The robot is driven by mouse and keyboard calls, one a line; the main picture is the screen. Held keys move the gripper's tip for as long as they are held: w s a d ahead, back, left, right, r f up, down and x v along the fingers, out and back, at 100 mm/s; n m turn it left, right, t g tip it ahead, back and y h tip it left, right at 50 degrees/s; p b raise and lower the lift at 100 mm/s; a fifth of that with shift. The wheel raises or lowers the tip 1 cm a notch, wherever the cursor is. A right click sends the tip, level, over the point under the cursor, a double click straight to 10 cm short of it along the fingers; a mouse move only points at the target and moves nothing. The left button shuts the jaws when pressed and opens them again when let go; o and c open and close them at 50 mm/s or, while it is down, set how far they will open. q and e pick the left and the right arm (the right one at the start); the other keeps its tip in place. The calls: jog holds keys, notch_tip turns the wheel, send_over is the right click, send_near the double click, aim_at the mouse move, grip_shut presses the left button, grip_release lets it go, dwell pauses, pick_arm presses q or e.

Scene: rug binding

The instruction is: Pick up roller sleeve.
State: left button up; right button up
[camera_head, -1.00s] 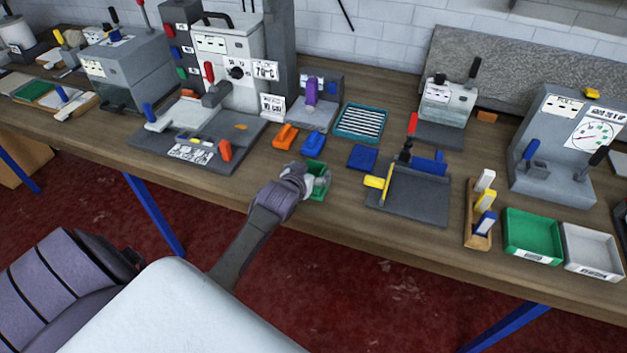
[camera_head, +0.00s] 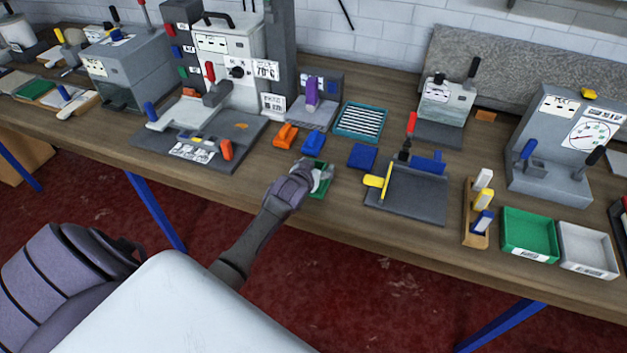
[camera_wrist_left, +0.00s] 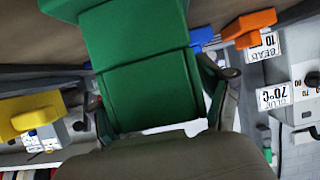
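No label marks the roller sleeve; the piece at my left gripper is a green block-like piece (camera_head: 320,192), near the front edge of the bench. My left gripper (camera_head: 322,174) is over it and hides part of it. In the left wrist view the green piece (camera_wrist_left: 150,95) extends between the two fingers (camera_wrist_left: 165,110). A narrow gap shows between it and the right-hand finger, so the fingers look open around it. Contact on the other side is unclear. My right gripper is not in view.
An orange block (camera_head: 285,136) and a blue block (camera_head: 312,143) lie just behind. A flat blue piece (camera_head: 362,156) and a dark plate with a yellow-handled bar (camera_head: 410,195) are to the right. A grey machine base (camera_head: 195,150) is to the left.

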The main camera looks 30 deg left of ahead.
pick_arm(q)
jog(key=shift+s, duration=0.1)
jog(key=c, duration=0.7)
jog(key=shift+f, duration=0.1)
